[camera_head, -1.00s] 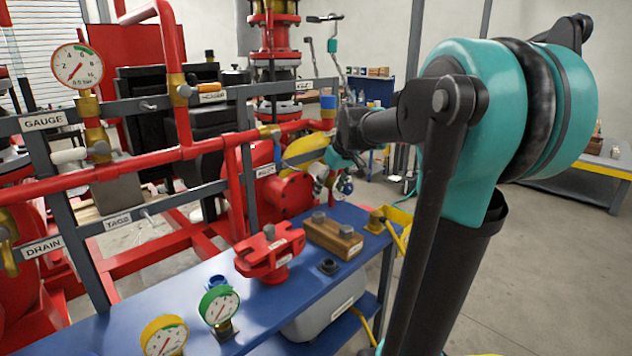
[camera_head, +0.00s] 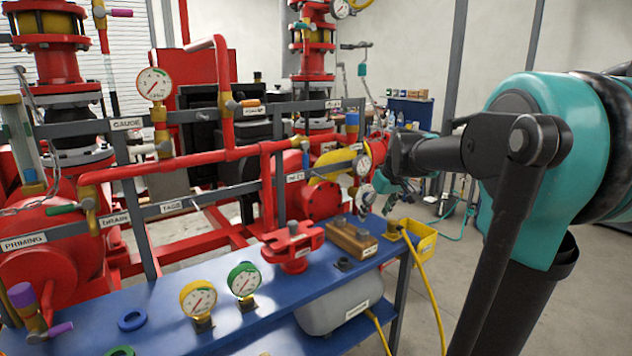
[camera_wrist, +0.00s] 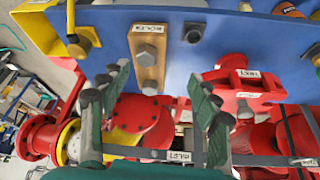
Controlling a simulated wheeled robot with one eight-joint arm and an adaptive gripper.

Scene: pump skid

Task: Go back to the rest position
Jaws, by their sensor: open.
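My arm reaches in from the right in the head view, and my gripper (camera_head: 392,192) hangs past the far end of the blue bench, close to the pipework. In the wrist view my gripper (camera_wrist: 152,98) has its two ridged fingers wide apart with nothing between them. Behind the fingers are a red flange (camera_wrist: 135,120) and the blue bench (camera_wrist: 215,25). How near the fingertips are to the pipes is hard to tell. The rest position itself is not marked in any view.
The blue bench (camera_head: 130,295) bears a yellow gauge (camera_head: 199,298), a green gauge (camera_head: 243,280), a red valve body (camera_head: 293,247) and a wooden block with bolts (camera_head: 352,238). A yellow bin (camera_head: 414,240) hangs at its end. Open floor (camera_head: 590,240) lies to the right.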

